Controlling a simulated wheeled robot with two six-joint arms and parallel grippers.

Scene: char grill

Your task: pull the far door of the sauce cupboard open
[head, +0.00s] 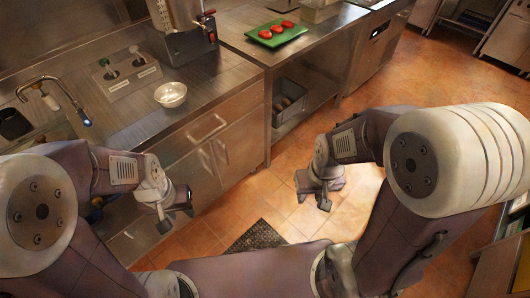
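A steel cupboard stands under the counter, with a drawer (207,128) above two closed doors. The far door (240,150) is the one toward the right, and its upright handle (222,151) is near the middle seam. The near door (190,175) has its own handle (204,160) beside that seam. My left gripper (176,215) is open and empty, in front of and below the near door in the picture, apart from both handles. My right gripper (331,194) is open and empty over the floor, well to the right of the cupboard.
A green tray (276,34) with red food lies on the farther counter. A dark floor grate (257,236) lies before the cupboard. The tiled floor (285,195) is clear.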

